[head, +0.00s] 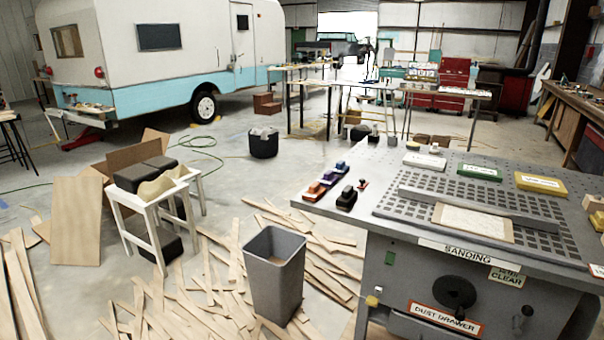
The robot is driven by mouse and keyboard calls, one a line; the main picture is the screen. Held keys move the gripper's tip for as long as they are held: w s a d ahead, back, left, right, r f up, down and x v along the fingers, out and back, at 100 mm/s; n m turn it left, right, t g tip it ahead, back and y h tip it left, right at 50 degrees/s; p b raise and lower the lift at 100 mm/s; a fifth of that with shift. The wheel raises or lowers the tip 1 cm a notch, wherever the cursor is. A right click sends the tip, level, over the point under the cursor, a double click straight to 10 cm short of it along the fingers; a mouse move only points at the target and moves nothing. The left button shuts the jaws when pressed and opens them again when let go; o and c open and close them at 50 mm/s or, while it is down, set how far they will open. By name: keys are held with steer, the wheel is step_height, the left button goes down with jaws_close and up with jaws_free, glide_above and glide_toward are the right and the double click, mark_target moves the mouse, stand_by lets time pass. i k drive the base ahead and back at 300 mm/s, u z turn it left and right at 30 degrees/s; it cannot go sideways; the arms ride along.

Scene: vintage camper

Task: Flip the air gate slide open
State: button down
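A grey downdraft sanding table (345,209) labelled "SANDING" stands at the right of the head view. Its front carries a round black fitting (455,291), a smaller dark fitting (523,312) at the right, and a red-bordered "DUST DRAWER" label (444,317). A small yellow piece (372,301) sits at the lower left of the front, and a small green piece (390,258) is higher up. I cannot tell which part is the air gate slide, nor its position. My gripper is not in view.
A grey bin (272,275) stands left of the table, among scattered wood strips (200,315). Dark cushions on a white stool (153,230) are further left. Sanding blocks, a perforated grille and a board (473,222) are on the tabletop. Open concrete floor lies behind.

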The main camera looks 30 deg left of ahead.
mark_target(364, 181)
steer(key=u, duration=0.5)
steer(key=i, duration=0.9)
steer(key=u, duration=0.15)
